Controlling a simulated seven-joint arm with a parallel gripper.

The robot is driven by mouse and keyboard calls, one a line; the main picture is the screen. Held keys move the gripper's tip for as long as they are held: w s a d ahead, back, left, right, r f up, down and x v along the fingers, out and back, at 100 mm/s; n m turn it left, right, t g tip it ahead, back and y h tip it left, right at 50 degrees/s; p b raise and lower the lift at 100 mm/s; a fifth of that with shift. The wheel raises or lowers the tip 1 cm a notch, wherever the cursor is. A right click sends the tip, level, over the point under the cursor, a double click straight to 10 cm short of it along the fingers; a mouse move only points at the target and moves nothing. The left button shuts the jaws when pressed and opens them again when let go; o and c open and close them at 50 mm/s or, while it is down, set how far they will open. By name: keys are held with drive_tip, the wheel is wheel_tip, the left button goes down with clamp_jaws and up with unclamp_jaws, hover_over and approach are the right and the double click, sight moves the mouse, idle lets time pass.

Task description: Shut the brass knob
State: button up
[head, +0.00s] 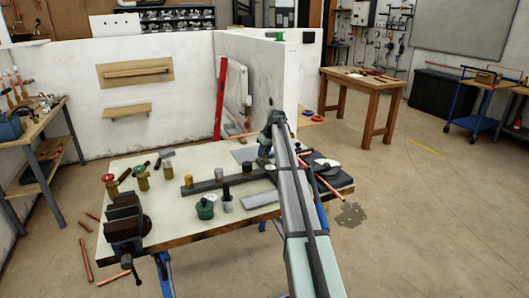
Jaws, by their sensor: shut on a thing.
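A small brass-coloured knob (188,181) stands upright at the left end of a dark bar (218,184) on the pale workbench. My gripper (264,160) points down at the bar's far right end, well to the right of that knob. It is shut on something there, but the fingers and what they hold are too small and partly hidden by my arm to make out. A dark-topped knob (226,189) and a grey one with a dark cap (247,165) stand along the bar between them.
A green-lidded pot (205,209) stands in front of the bar. Red-topped (109,180) and green-topped (138,171) brass fittings stand at the left, behind a dark vise (124,225). A white partition wall (150,85) rises behind the bench. The bench's front middle is fairly clear.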

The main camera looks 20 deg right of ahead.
drive_tip(key=m+h, duration=0.1)
drive_tip(key=m, duration=0.3)
drive_tip(key=m+h, duration=0.1)
drive_tip(key=m, duration=0.1)
drive_tip(key=shift+a+h, duration=0.25)
drive_tip(key=shift+h, duration=0.05)
drive_tip(key=m+h, duration=0.1)
drive_tip(key=m, duration=0.2)
drive_tip(key=m+g+h, duration=0.1)
drive_tip(key=m, duration=0.2)
drive_tip(key=shift+w, duration=0.1)
drive_tip(key=shift+m, duration=0.3)
drive_tip(key=o, duration=1)
drive_tip(key=shift+o, duration=0.2)
drive_tip(key=shift+a+r, duration=0.1)
drive_tip(key=v, duration=1.3)
drive_tip(key=shift+r, duration=0.35)
drive_tip(key=shift+a, duration=0.1)
